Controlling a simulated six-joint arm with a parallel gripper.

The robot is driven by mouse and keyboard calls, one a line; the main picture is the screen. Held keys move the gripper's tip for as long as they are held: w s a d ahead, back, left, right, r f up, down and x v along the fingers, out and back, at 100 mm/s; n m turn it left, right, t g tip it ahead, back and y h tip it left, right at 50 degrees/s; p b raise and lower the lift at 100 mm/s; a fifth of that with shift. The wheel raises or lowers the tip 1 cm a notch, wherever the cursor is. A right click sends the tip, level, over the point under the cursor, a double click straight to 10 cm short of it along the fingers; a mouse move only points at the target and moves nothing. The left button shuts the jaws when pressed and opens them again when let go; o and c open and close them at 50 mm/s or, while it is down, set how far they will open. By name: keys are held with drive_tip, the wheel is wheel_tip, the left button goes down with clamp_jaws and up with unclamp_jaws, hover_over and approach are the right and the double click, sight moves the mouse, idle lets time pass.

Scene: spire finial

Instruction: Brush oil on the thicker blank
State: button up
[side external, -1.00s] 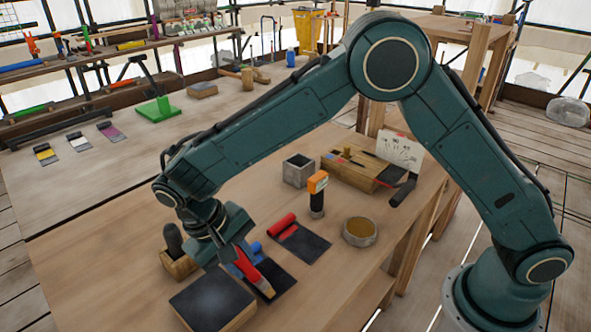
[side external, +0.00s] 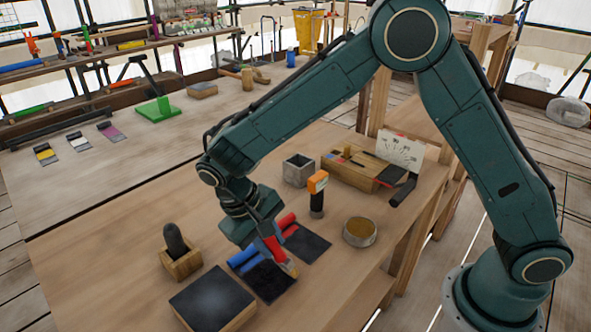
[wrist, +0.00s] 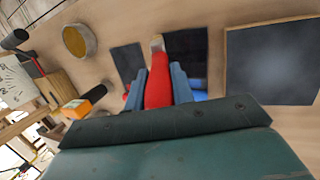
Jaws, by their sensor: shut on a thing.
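My gripper (side external: 262,232) is shut on the red handle of a brush (side external: 274,248), which points down and to the right with a pale tip. The brush also shows in the wrist view (wrist: 158,85), its tip between two dark sheets. One dark sheet (side external: 268,284) has a blue roll (side external: 243,255) at its end; the other sheet (side external: 308,245) has a red roll (side external: 286,221). The tip is by the right edge of the sheet with the blue roll; I cannot tell if it touches. I cannot tell which blank is thicker. A round bowl (side external: 360,232) holds something yellowish.
A dark-topped slab (side external: 212,298) lies at the front. A wooden block (side external: 181,266) holding a dark rounded piece stands to the left. An orange-topped tool (side external: 317,190), a grey box (side external: 298,170) and a wooden case (side external: 350,172) stand behind. The table's left middle is clear.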

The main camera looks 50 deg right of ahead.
drive_tip(key=shift+r, duration=4.05)
drive_tip(key=shift+f, duration=0.15)
drive_tip(key=shift+f, duration=0.4)
drive_tip(key=shift+r, duration=0.1)
